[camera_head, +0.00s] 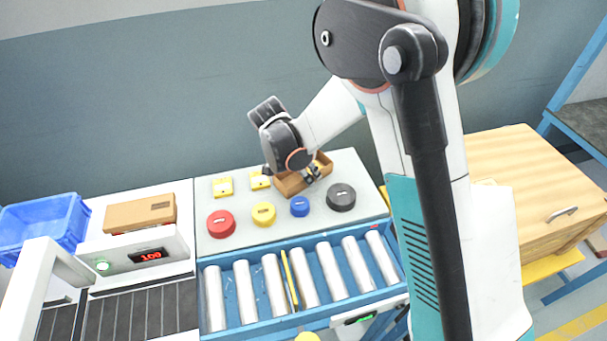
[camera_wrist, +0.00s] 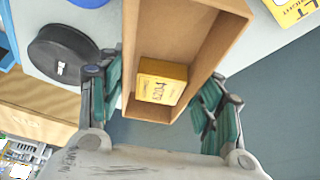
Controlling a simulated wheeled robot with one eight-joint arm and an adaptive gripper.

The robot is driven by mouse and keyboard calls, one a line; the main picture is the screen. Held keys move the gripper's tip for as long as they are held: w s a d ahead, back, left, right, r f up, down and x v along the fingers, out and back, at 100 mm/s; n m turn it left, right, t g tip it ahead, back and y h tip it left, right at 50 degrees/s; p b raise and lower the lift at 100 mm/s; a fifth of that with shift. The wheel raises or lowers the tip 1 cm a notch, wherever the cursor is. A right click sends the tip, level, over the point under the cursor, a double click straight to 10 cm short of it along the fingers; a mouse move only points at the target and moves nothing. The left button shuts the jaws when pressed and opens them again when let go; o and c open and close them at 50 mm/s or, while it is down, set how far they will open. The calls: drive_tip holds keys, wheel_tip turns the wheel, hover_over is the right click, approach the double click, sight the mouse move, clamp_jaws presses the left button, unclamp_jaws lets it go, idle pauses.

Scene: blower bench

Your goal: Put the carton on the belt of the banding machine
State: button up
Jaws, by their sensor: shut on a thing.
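An open brown carton (camera_head: 290,182) is at the back of the grey bench top, in my gripper (camera_head: 311,172). In the wrist view the carton (camera_wrist: 220,50) lies between the two green-padded fingers of my gripper (camera_wrist: 165,100), which is shut on its side walls. A small yellow box (camera_wrist: 162,82) lies inside its near end. I cannot tell whether the carton rests on the bench or is just above it. The banding machine's white arch (camera_head: 42,262) stands at the lower left over a dark belt (camera_head: 130,315). The visible belt is empty.
Red (camera_head: 221,223), yellow (camera_head: 263,214), blue (camera_head: 300,206) and black discs (camera_head: 341,197) lie before the carton. Blue-framed rollers (camera_head: 332,272) run along the front. A flat brown box (camera_head: 140,213) sits behind the red display (camera_head: 151,255), beside a blue bin (camera_head: 45,222).

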sight(301, 179)
drive_tip(key=shift+f, duration=0.65)
drive_tip(key=shift+f, duration=0.1)
drive_tip(key=o, duration=1.2)
drive_tip(key=shift+o, duration=0.3)
drive_tip(key=p+v, duration=0.3)
drive_tip(key=v, duration=0.9)
drive_tip(key=shift+p, duration=0.3)
drive_tip(key=w+d+r+g+y, duration=0.2)
drive_tip(key=d+g+y, duration=0.1)
drive_tip(key=d+y, duration=0.1)
drive_tip(key=f+b, duration=0.1)
drive_tip(key=f, duration=0.3)
drive_tip(key=f+b, duration=0.2)
drive_tip(key=f, duration=0.3)
drive_tip(key=f+b, duration=0.1)
drive_tip(key=f, duration=0.3)
drive_tip(key=shift+w+a+f, duration=0.2)
drive_tip(key=shift+w+a, duration=0.05)
